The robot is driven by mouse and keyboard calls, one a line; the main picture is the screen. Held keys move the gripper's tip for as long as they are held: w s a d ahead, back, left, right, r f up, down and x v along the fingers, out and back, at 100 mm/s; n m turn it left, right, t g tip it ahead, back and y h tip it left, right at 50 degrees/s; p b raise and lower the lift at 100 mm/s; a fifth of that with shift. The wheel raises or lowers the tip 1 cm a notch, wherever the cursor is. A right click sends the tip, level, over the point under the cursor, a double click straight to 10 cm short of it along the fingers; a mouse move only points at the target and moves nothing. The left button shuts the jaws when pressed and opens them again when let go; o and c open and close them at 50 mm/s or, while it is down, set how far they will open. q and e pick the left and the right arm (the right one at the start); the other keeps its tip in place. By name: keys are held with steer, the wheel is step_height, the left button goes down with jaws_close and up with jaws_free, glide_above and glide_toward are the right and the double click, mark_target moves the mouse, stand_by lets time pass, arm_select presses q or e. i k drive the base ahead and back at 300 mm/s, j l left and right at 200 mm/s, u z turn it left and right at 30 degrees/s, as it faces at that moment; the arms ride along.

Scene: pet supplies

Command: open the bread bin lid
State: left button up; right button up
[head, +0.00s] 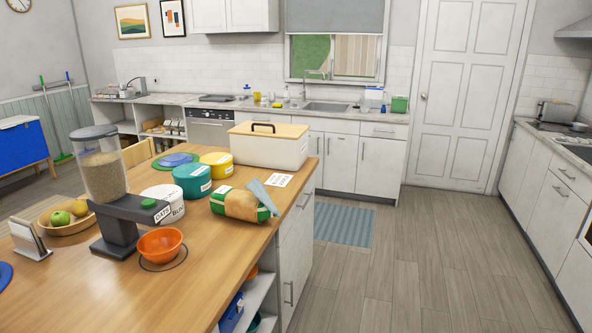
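The bread bin (262,152) is a cream box at the far end of the wooden island counter. Its light wooden lid (290,131) lies flat on top and looks closed, with a dark arched handle (263,124) on it. A small dark mark shows on the bin's front right side. The bin's inside is hidden. Neither of my grippers is in the head view.
On the wooden counter (190,290), in front of the bin, are a yellow tin (216,168), teal tin (192,184), white tin (165,207) and bread loaf (241,205). A kibble dispenser (104,175) and orange bowl (160,243) stand nearer. Open floor (420,260) lies right.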

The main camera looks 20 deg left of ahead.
mark_target(276, 131)
steer(key=i+u, duration=0.1)
steer(key=u, duration=0.55)
steer(key=i+l+u, duration=0.8)
steer(key=i+l, duration=0.75)
